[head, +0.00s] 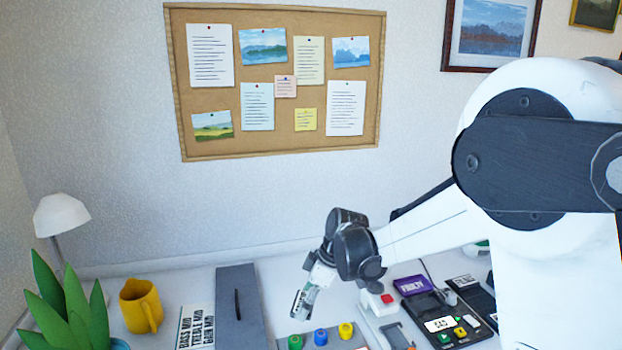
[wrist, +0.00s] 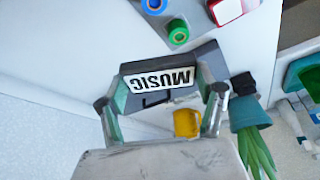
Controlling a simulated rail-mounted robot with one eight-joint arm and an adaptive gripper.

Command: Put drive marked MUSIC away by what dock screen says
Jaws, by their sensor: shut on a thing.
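My gripper (wrist: 163,115) is shut on a dark drive with a white label reading MUSIC (wrist: 158,80); the lettering is upside down in the wrist view. In the head view my gripper (head: 308,290) is held above the desk, pointing down, left of the dock. The drive's pale label (head: 297,303) shows small there. The dark dock (head: 470,308) stands at the lower right. Its small lit screen (head: 439,324) carries dark text too small to read, with green and yellow marks next to it.

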